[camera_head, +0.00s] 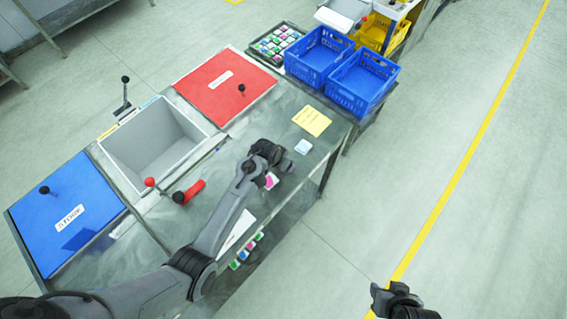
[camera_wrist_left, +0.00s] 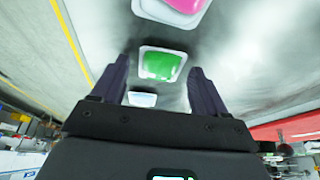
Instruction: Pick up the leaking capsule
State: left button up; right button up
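My left gripper (camera_head: 270,156) is low over the right part of the metal table (camera_head: 225,185). In the left wrist view its fingers (camera_wrist_left: 160,64) are apart, with a green capsule (camera_wrist_left: 161,66) between them and a gap on each side. The gripper hides this capsule in the head view. A pink capsule (camera_head: 271,181) lies on the near side of the gripper and shows at the top of the wrist view (camera_wrist_left: 178,8). A pale blue capsule (camera_head: 303,146) lies beyond it. I see no clear leak on any capsule. My right gripper (camera_head: 398,298) is off the table at the bottom.
A grey open bin (camera_head: 150,145) sits between a blue lid (camera_head: 68,215) and a red lid (camera_head: 222,85). A red-handled lever (camera_head: 190,192) is left of my gripper. Blue crates (camera_head: 362,80) and a capsule tray (camera_head: 277,45) stand at the back. A yellow note (camera_head: 311,121) lies nearby.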

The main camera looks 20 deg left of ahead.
pick_arm(q)
jog(key=c, duration=1)
jog(key=shift+c, duration=0.2)
jog(key=shift+r, duration=0.15)
